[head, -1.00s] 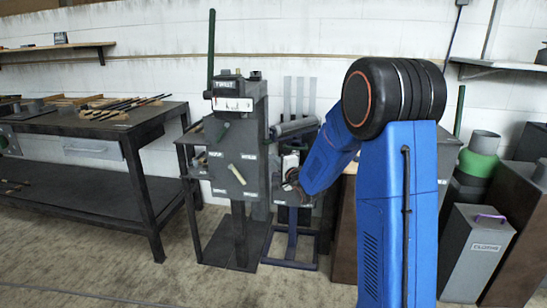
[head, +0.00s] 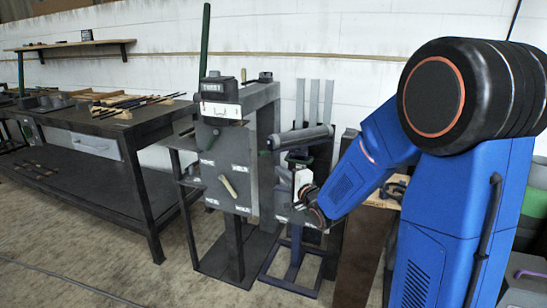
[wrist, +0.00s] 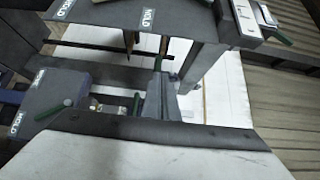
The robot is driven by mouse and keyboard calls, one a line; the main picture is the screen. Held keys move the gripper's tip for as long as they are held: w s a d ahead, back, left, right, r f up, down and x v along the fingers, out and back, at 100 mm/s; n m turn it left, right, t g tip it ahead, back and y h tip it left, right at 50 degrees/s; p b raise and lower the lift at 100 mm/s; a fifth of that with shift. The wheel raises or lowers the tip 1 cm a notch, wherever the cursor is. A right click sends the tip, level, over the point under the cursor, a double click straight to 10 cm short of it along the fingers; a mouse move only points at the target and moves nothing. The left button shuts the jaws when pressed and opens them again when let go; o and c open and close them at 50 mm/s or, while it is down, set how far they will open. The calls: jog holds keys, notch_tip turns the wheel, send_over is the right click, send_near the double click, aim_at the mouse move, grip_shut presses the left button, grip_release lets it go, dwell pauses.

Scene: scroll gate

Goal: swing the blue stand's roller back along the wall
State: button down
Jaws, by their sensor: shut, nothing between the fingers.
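The blue stand (head: 292,263) stands on the floor near the wall, right of a tall grey machine. Its grey roller (head: 300,137) lies roughly level across the top, angled out from the wall, with its right end higher. My gripper (head: 299,178) is below the roller, in front of the stand's upper part and apart from the roller as far as I can tell. It is shut and empty. My wrist hides part of the stand. I cannot pick out the roller in the wrist view.
The tall grey machine (head: 232,165) with levers is close on the left. A dark workbench (head: 75,125) stands farther left. A brown block (head: 358,240) is right of the stand. Upright grey strips (head: 314,100) stand behind the roller. Bare floor lies in front.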

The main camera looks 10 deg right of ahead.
aim_at(260, 154)
jog(key=x, duration=1.4)
jog(key=shift+d, duration=0.1)
jog(key=shift+w+a+m+h, duration=0.25)
jog(key=shift+w+h, duration=0.15)
jog(key=shift+w, duration=0.05)
jog(key=shift+w+a+m+h, duration=0.25)
jog(key=shift+w+a+h, duration=0.05)
jog(key=shift+w+h, duration=0.15)
jog(key=w+m+h, duration=0.2)
jog(key=w+h, duration=0.1)
jog(key=w, duration=0.8)
jog(key=shift+w+a+t, duration=0.25)
jog(key=shift+a+t, duration=0.05)
jog(key=shift+a, duration=0.15)
